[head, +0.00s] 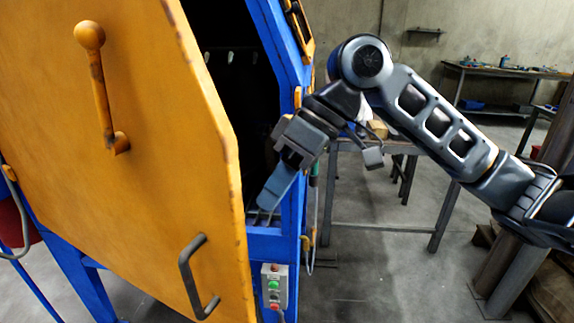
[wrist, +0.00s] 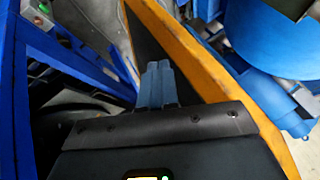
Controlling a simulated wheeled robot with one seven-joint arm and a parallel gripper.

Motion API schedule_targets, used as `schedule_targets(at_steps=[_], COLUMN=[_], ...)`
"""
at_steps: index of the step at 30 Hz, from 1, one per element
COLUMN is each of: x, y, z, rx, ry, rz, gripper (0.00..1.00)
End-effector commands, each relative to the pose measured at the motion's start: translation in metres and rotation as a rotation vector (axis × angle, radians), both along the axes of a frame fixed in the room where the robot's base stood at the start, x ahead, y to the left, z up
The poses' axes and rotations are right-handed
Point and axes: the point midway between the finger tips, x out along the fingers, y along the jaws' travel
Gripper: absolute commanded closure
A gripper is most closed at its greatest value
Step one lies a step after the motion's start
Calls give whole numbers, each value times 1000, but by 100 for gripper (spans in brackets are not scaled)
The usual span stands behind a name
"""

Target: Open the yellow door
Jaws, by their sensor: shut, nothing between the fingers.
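The yellow door (head: 165,180) fills the left of the head view and stands ajar, with a dark gap between its right edge and the blue frame (head: 290,120). A dark bar handle (head: 189,278) is low on its face, and a yellow lever with a round knob (head: 101,90) is higher up. My gripper (head: 268,203) is shut and empty, pointing down in the gap just inside the door's edge. In the wrist view the shut fingers (wrist: 158,72) are close to the door's edge (wrist: 192,55). I cannot tell whether they touch it.
A grey control box (head: 274,286) with green and red buttons is on the blue frame, right of the opening. A metal table (head: 375,228) stands behind my arm. A workbench (head: 500,72) is at the back right. The concrete floor between them shows free room.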

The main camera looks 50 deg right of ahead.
Motion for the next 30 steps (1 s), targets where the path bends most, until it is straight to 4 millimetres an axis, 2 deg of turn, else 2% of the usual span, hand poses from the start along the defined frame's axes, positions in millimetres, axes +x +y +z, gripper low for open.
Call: schedule_targets(at_steps=[4,9,13,30], x=[6,0,-3,-3], y=[17,40,50,56], z=[-23,-21,-22,-23], rx=[2,-1,0,0], ry=[0,-2,-2,-1], rz=[2,3,1,-2], gripper=[100,100,100,100])
